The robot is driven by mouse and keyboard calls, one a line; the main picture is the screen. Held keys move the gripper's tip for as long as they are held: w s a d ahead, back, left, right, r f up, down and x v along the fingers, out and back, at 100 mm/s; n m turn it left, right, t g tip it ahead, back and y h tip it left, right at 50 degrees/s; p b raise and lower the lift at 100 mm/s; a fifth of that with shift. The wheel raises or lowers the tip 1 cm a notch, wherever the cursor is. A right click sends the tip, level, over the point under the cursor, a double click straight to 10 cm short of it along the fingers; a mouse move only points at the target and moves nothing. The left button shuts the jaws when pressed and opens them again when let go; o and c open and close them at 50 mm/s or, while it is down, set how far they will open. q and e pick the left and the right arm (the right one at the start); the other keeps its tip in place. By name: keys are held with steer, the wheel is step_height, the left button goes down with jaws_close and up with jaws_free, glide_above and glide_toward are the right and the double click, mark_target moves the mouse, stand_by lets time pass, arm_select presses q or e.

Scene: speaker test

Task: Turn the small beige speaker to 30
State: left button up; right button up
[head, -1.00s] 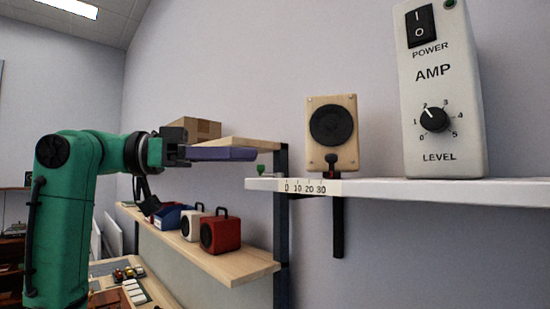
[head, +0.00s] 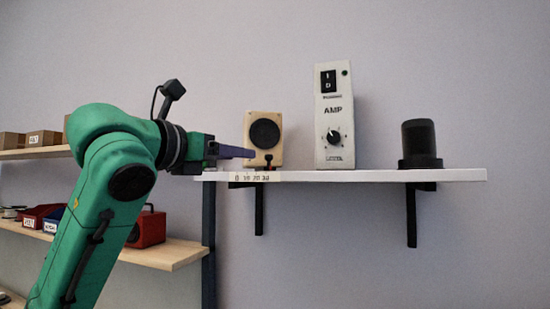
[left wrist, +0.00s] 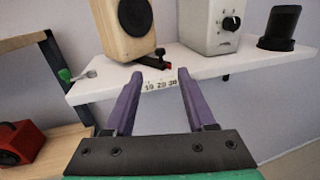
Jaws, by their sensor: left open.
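The small beige speaker (head: 252,128) stands on the white wall shelf, its round dark cone facing forward; it also shows in the left wrist view (left wrist: 112,38). A black lever with a red part (left wrist: 153,61) sits low at its front. A scale (left wrist: 160,86) marked 0, 10, 20, 30 is on the shelf's front edge. The lever looks near the 30 end, but I cannot read it exactly. My left gripper (left wrist: 160,73) is open and empty, purple fingers pointing at the shelf edge, just short of the lever. My right gripper is not in view.
A white AMP box (head: 335,145) stands right of the speaker and a dark cylinder (head: 419,140) farther right on the white shelf (head: 380,175). Lower left, wooden shelves hold a red box (head: 151,229), cartons and bins. A green-tipped item (left wrist: 65,75) is at the shelf's left end.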

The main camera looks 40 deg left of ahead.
mark_target(266, 158)
arm_select(q)
steer(key=w, duration=0.2)
steer(key=w+p, duration=0.1)
steer(key=w, duration=0.2)
steer(key=shift+w+a, duration=0.3)
steer(key=w, duration=0.2)
steer(key=w+p, duration=0.1)
steer(key=w, duration=0.1)
steer(key=w+p, duration=0.1)
steer(key=w, duration=0.1)
steer(key=shift+a+r, duration=0.1)
steer(key=shift+a, duration=0.2)
steer(key=shift+w, duration=0.4)
steer(key=shift+s, duration=0.2)
jaws_close()
